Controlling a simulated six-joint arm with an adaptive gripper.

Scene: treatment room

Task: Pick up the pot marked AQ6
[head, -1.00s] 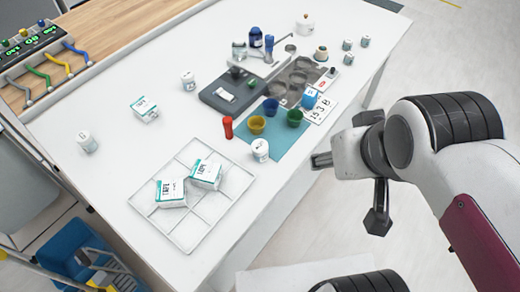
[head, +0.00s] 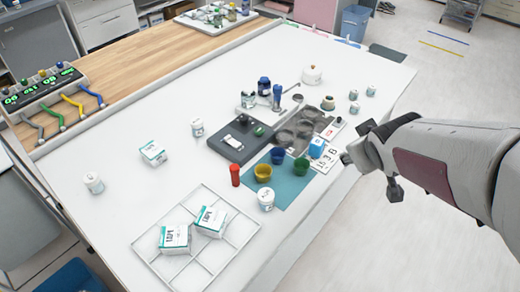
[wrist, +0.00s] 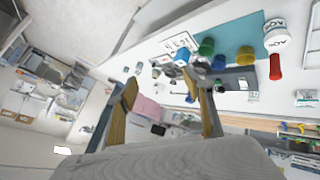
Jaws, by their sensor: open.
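Several small white pots stand on the white table. One pot (head: 265,199) is upright at the left edge of the teal mat; in the wrist view this pot (wrist: 277,38) has dark letters that look like "AO" or "AQ" with an unclear last mark. Other pots stand at the left (head: 94,183), mid-left (head: 197,127) and back right (head: 354,107), (head: 370,90); their labels are too small to read. My gripper (head: 348,158) is at the table's right edge, beside the number card. In the wrist view my gripper (wrist: 168,92) is open, with nothing between its fingers.
Blue, yellow and green cups stand on the teal mat (head: 290,190), beside a red tube (head: 235,174). A blue cube (head: 317,148) sits by the number card (head: 327,160). A dark scale (head: 240,137) is behind. A wire rack (head: 160,262) holds two cartons. The front left table is clear.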

